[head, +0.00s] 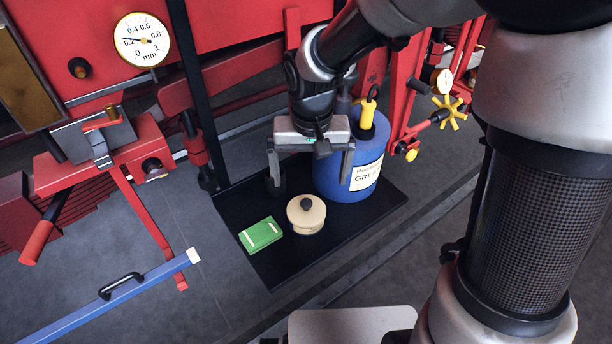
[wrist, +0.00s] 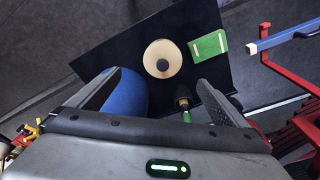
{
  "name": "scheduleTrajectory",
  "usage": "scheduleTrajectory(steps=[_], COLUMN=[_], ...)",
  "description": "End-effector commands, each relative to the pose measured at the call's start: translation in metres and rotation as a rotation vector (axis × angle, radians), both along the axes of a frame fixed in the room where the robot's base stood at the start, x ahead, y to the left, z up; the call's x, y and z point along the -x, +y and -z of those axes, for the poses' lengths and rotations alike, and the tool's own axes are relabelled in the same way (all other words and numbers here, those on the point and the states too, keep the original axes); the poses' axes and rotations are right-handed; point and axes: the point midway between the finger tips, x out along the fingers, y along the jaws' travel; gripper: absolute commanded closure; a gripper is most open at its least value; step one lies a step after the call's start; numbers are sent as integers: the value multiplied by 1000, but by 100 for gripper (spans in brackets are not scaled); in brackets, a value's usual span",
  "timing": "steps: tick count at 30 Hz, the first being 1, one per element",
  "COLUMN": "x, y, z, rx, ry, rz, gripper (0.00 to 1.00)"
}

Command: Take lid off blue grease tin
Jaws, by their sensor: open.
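The blue grease tin (head: 330,184) stands upright on a black mat, its cream label facing the front right. Its top is partly hidden behind my gripper, so I cannot clearly make out its lid. A yellow handle (head: 367,112) rises at its top. My gripper (head: 310,182) is open and empty, pointing down in front of and left of the tin. Its right finger overlaps the tin in the head view; I cannot tell whether they touch. In the wrist view the tin (wrist: 128,93) shows beside the left finger, with my gripper (wrist: 158,86) open.
A round cream pot with a dark knob (head: 306,220) and a green box (head: 261,235) sit on the black mat (head: 285,267). A small dark cylinder (head: 276,187) stands near my left finger. Red machinery with a dial gauge (head: 142,40) is behind. A blue bar (head: 140,290) is at left.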

Motion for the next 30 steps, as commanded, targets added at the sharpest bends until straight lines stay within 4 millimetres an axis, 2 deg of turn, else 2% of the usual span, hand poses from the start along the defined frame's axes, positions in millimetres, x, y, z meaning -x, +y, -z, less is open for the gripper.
scheduleTrajectory(steps=[1, 3, 9, 17, 24, 30], x=[0, -2, -7, -11, -18, -19], y=[0, 0, 0, 3, 8, 8], z=[14, 29, 61, 79, 114, 122], rx=[1, 0, 1, -1, 0, -1], ry=[7, 6, 3, 2, 2, -1], rz=[1, -1, 1, 1, 1, 3], gripper=[2, 2, 2, 2, 2, 2])
